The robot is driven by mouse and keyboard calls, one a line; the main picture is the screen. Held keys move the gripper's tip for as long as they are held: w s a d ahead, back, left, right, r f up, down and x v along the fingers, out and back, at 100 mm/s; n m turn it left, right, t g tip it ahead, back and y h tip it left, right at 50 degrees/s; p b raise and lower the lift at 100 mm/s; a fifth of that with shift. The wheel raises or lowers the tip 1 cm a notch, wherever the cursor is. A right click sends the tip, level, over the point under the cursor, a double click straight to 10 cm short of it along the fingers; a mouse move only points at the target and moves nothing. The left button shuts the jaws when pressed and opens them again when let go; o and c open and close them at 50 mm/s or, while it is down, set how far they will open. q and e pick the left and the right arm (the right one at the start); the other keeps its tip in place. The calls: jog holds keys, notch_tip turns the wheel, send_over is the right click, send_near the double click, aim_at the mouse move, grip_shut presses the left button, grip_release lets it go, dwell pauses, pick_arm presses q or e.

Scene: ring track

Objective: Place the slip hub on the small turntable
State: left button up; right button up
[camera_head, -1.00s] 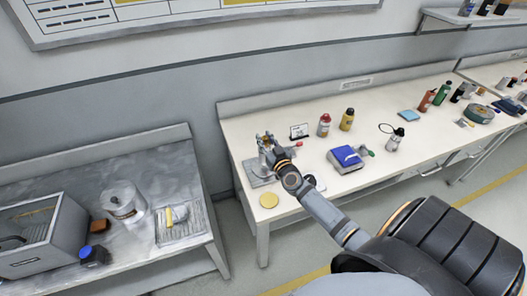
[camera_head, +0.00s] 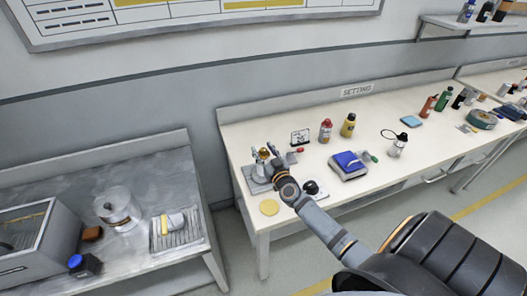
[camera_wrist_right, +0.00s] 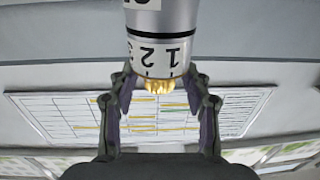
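A silver cylinder with a gold top (camera_head: 264,153), which looks like the slip hub, stands upright at the left end of the right-hand table, over a grey plate (camera_head: 250,180). I cannot clearly make out the small turntable beneath it. In the right wrist view, which is upside down, the cylinder (camera_wrist_right: 160,40) shows a numbered white band and a gold end. My right gripper (camera_wrist_right: 162,78) has its fingers apart, one on each side of the gold end. I see no clear contact. In the head view my right gripper (camera_head: 274,160) is beside the cylinder. My left gripper is out of view.
A yellow disc (camera_head: 269,207) and a dark knob on a pale plate (camera_head: 312,188) lie near the front edge.

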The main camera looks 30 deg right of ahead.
jog(key=shift+s+r, duration=0.1)
jog(key=shift+r, duration=0.05)
jog(key=s+a+p, duration=0.1)
jog(key=s+a, duration=0.1)
jog(key=s, duration=0.9)
jog(key=shift+s, duration=0.3)
